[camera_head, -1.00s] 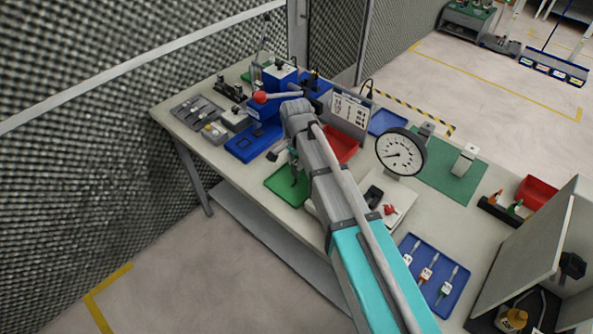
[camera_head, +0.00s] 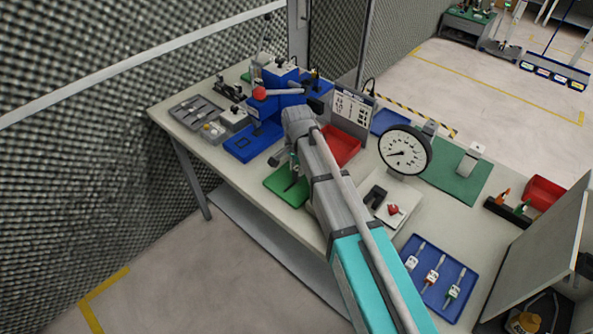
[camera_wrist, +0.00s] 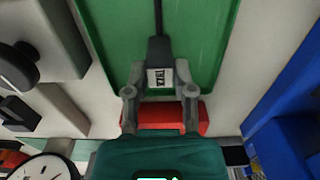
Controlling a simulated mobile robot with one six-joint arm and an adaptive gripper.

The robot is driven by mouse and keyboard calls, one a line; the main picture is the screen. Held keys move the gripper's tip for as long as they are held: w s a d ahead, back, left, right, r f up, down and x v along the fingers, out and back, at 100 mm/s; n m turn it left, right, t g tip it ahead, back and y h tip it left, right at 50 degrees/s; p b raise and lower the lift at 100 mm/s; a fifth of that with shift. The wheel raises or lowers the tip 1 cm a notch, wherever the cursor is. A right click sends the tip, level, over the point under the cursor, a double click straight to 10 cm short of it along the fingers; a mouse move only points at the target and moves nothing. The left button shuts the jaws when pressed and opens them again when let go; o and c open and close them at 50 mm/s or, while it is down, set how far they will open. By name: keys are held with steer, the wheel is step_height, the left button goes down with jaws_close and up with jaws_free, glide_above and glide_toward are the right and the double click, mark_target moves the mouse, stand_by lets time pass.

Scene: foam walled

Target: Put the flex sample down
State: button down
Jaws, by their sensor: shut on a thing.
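The flex sample (camera_wrist: 160,60) is dark, with a white label on its grip and a thin dark stem. My gripper (camera_wrist: 160,92) is shut on its grip, one finger on each side. The stem points to the top of the wrist view, over the green tray (camera_wrist: 110,30). In the head view, my gripper (camera_head: 289,162) is above the green tray (camera_head: 274,184), and a small dark part of the sample shows against it. I cannot tell whether the sample touches the tray.
A blue press (camera_head: 262,130) with a red-knobbed lever stands left of the green tray. A red bin (camera_head: 345,142) lies behind it. A pale box (camera_head: 385,215) with a black part and a dial gauge (camera_head: 404,150) stand right. A blue tray (camera_head: 452,300) holds labelled samples.

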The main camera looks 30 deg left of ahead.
mark_target(297, 168)
steer(key=shift+f, duration=0.15)
steer(key=shift+c, duration=2.3)
jaws_free()
step_height(297, 168, up, 12)
steer(key=p, duration=1.2)
steer(key=shift+d, duration=0.1)
